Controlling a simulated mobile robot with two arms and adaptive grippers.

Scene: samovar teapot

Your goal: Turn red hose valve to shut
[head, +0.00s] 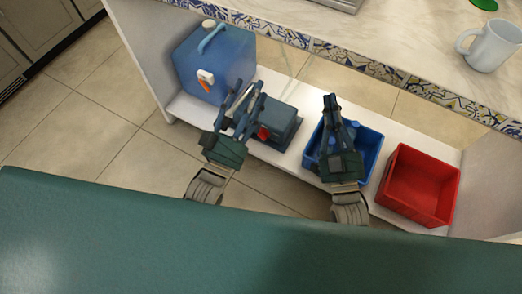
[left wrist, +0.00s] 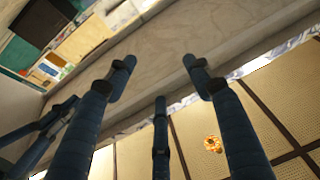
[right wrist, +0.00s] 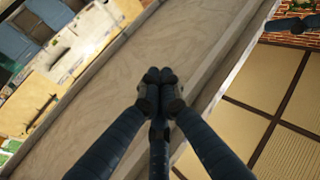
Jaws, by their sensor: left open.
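A small red part (head: 264,132), which may be the valve, shows at the front of a grey-blue box-like device (head: 277,117) on the low white shelf. Its exact shape and setting are too small to tell, and no hose is clear. My left gripper (head: 250,91) is just left of the device, partly in front of it, and does not visibly hold anything. In the left wrist view its fingers (left wrist: 160,67) are spread apart with nothing between them. My right gripper (head: 331,99) is above the blue bin. In the right wrist view its fingertips (right wrist: 160,76) meet, empty.
A blue jug (head: 228,65) with a white and orange tap (head: 206,79) stands at the shelf's left end. A blue bin (head: 370,157) and a red bin (head: 424,184) stand to the right. A marble counter (head: 400,45) with a white mug (head: 490,46) overhangs. A green surface (head: 200,245) lies in front.

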